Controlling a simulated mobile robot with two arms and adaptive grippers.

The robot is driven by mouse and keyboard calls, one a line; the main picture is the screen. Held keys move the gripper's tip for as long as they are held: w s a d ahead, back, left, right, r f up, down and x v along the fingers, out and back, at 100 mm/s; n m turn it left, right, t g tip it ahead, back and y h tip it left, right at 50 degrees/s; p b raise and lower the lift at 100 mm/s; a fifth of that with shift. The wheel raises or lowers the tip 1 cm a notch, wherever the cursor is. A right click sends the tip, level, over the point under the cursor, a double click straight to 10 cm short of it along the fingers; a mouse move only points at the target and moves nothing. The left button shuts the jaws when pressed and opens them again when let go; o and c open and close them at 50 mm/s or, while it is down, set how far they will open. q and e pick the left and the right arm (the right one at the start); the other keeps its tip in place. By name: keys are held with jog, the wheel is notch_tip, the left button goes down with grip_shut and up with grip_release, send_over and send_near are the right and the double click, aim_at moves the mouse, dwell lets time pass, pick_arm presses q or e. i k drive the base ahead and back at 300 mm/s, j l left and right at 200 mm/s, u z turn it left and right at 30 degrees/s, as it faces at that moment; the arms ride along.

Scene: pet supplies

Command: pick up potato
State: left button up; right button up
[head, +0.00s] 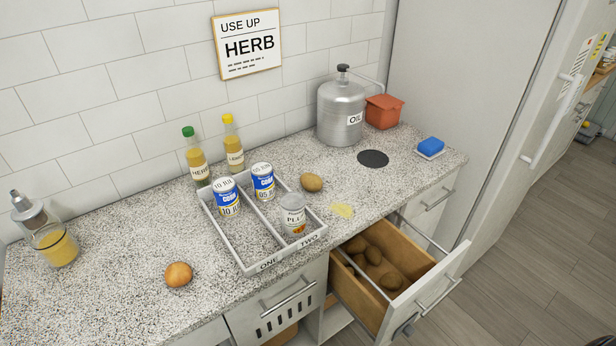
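A brown potato (312,182) lies on the speckled counter, just right of the divided white tray. Several more potatoes (374,255) lie inside the open wooden drawer (416,269) below the counter's front edge. A round orange-brown onion-like item (178,274) sits on the counter at the front left. Neither of my grippers shows in the head view.
The white tray (241,262), marked ONE and TWO, holds several cans. Two bottles (196,160), an oil canister (341,112), a red box (383,111) and a blue sponge (430,146) stand toward the back. The open drawer juts out at the front right.

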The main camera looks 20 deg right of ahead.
aim_at(311, 182)
jog(key=i+z, duration=0.15)
jog(key=z, duration=0.2)
jog(key=i+z, duration=0.1)
jog(key=z, duration=0.25)
jog(key=i+j+z, duration=0.1)
jog(key=z, duration=0.25)
